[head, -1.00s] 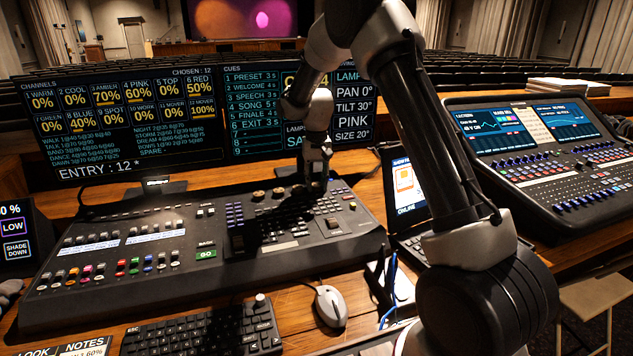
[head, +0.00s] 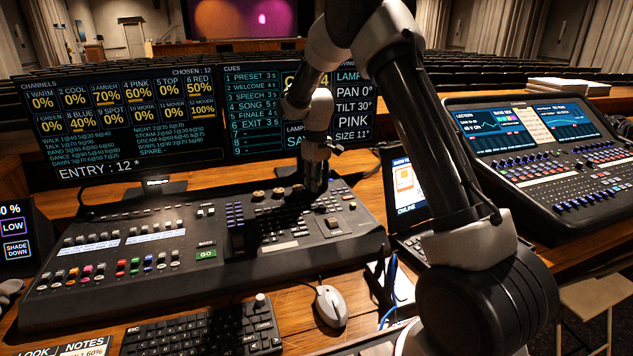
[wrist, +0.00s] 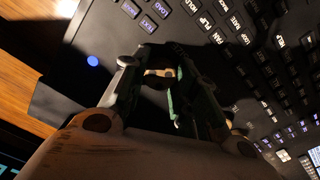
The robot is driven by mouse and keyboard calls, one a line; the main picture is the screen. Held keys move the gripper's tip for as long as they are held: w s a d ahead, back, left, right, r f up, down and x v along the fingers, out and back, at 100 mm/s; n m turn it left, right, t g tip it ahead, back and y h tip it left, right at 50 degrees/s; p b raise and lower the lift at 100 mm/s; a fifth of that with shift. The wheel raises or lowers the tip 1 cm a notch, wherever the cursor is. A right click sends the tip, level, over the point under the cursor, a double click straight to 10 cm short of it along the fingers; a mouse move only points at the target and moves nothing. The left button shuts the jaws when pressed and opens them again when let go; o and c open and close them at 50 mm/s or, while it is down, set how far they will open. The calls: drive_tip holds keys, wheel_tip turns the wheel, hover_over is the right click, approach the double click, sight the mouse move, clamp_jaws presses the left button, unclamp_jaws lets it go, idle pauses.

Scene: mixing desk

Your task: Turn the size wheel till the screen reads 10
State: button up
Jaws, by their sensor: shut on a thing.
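My gripper (head: 315,186) points down over the back right of the black lighting desk (head: 330,268). In the wrist view, my gripper (wrist: 153,78) is shut on a small brass-coloured wheel (wrist: 159,73), with a finger on each side. This is the size wheel, as the size reading changes while I hold it; in the head view my gripper hides it. The right-hand screen (head: 354,92) reads SIZE 11°, below PAN 0°, TILT 30° and PINK. My arm covers part of that screen.
Other brass wheels (head: 258,195) stand left of my gripper. Keys and faders fill the desk around it. Monitors stand close behind. A mouse (head: 331,306) and a keyboard (head: 205,330) lie in front, and a second console (head: 545,155) stands at the right.

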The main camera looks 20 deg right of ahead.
drive_tip(key=shift+n, duration=0.3)
drive_tip(key=o, duration=0.8)
drive_tip(key=shift+r, duration=0.1)
wheel_tip(320, 180, up, 12)
drive_tip(key=shift+f, duration=0.1)
idle(0.4)
